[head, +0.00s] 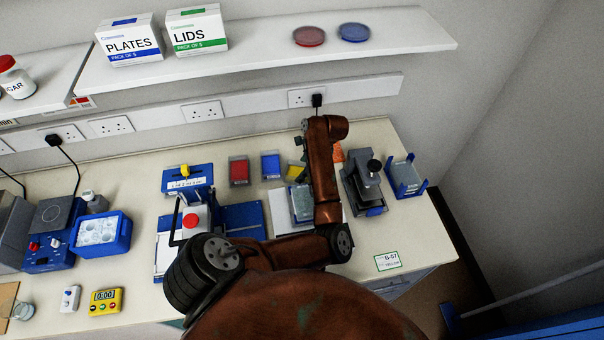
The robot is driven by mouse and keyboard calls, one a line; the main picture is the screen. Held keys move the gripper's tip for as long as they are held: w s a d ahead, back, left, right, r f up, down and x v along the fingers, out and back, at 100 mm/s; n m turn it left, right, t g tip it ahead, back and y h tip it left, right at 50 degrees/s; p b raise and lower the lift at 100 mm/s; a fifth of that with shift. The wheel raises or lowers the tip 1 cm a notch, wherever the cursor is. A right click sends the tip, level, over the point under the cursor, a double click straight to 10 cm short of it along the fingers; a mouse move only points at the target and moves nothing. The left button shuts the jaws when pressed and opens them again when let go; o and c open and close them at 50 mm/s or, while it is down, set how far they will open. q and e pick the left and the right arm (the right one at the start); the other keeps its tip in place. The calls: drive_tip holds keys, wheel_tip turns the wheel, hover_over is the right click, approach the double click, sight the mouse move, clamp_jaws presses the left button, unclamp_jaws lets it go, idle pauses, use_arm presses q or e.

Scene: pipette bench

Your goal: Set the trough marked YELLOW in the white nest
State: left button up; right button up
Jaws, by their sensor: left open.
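The yellow trough (293,171) stands on the bench at the right end of a row with a red trough (239,171) and a blue trough (270,165). It is partly hidden by my left gripper (302,154). My left gripper is small here and points down above or beside the yellow trough; I cannot tell whether it touches. It is open. A white plate (280,212), possibly the white nest, lies nearer, with a grey-blue box (301,204) at its right side, partly behind my arm. My right gripper is not in view.
A blue-and-white stand (188,179) and a blue mat (243,219) lie to the left. A grey device (363,187) and a blue-edged tray (407,177) stand right. A card reading B-07 YELLOW (388,261) lies at the front right. A shelf (270,61) overhangs the back.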

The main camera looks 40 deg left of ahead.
use_arm(q)
drive_tip(key=shift+x, duration=0.75)
drive_tip(key=shift+f+b, duration=0.3)
drive_tip(key=shift+b, duration=0.1)
drive_tip(key=c, duration=0.9)
